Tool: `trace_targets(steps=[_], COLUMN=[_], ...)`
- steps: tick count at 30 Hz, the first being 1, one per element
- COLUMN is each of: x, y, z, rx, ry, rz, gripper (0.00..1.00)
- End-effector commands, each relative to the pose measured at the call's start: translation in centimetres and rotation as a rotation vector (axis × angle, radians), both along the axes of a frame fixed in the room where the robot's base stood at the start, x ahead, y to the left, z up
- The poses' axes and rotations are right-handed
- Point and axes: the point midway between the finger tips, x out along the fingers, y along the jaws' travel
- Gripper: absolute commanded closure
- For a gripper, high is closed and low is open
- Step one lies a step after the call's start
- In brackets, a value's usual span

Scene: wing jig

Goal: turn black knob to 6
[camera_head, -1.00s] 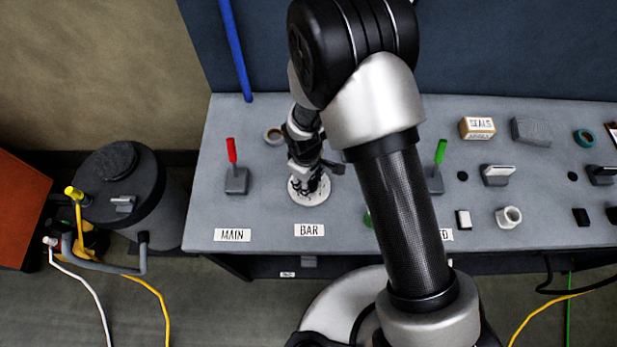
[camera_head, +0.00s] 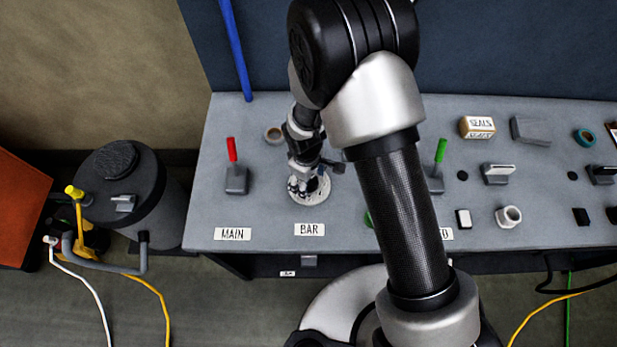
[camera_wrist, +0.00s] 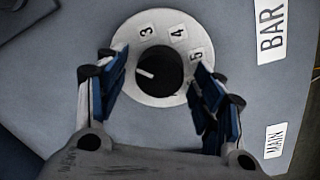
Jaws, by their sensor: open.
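The black knob (camera_wrist: 159,72) sits in the middle of a round white dial plate (camera_wrist: 140,97), with 3, 4 and 5 readable along its edge. The knob's white pointer line (camera_wrist: 145,73) points left in the wrist view, below the 3. The 6 is not visible. My gripper (camera_wrist: 158,87) is open, one blue-padded finger on each side of the knob, with gaps showing between fingers and knob. The fingers cover parts of the plate. In the head view my gripper (camera_head: 301,186) hangs over the dial plate (camera_head: 318,196) and hides the knob.
BAR (camera_head: 310,229) and MAIN (camera_head: 232,234) labels lie along the bench front. A red-handled switch (camera_head: 236,178) stands left of the dial, a green-handled one (camera_head: 438,172) to the right. A tan ring (camera_head: 274,136) lies behind. Bare bench separates the dial from the red switch.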

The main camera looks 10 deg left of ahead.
Motion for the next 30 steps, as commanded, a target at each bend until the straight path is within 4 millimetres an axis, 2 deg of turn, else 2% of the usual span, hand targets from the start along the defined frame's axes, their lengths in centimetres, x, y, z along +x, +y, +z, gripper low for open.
trace_targets(steps=[5,8,21,25,30], x=[0.0,0.0,-0.5,-0.6,-0.7], y=[0.0,0.1,0.3,0.3,0.2], z=[0.3,1.4,10.1,11.4,12.0], rx=[0.001,0.001,0.002,0.002,-0.001], ry=[-0.001,-0.001,-0.003,-0.002,0.001], rz=[-0.001,-0.001,0.001,0.000,0.000], gripper=[0.38,0.38,0.38,0.38,0.38])
